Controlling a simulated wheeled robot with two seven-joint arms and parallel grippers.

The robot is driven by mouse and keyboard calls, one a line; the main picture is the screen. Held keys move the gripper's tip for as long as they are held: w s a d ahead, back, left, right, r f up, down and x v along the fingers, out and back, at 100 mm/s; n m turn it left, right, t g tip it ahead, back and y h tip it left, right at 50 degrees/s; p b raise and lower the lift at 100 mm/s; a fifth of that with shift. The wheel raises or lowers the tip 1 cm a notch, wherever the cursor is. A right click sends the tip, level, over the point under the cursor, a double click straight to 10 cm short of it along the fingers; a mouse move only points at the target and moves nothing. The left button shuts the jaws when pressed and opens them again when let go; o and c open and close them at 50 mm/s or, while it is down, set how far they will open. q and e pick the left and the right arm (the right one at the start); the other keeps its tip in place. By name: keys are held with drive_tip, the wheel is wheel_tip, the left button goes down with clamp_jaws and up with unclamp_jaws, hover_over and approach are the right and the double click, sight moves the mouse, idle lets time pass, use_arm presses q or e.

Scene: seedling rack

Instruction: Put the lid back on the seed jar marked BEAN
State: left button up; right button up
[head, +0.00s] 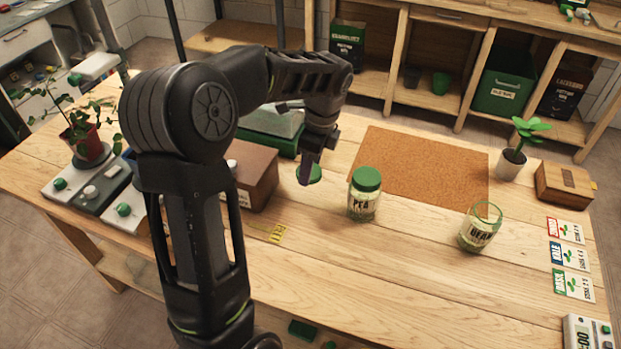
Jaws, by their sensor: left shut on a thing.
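The BEAN jar (479,235) is clear glass with a green rim. It stands upright and open on the right part of the bench. A round green lid (316,174) is at the fingertips of my left gripper (309,168), which is shut on it. My gripper hides part of the lid. The lid is well to the left of the BEAN jar, with the PEA jar (364,203) between them. The PEA jar stands upright with its own green lid (366,179) on. My right gripper is not in view.
A brown cork mat (425,168) lies behind the jars. A potted seedling (511,165), a wooden box (564,184) and seed cards (572,285) are at the right. A brown box (256,175) stands left of the lid. The bench in front of the jars is clear.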

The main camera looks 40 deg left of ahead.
use_arm(q)
drive_tip(key=shift+r, duration=1.9)
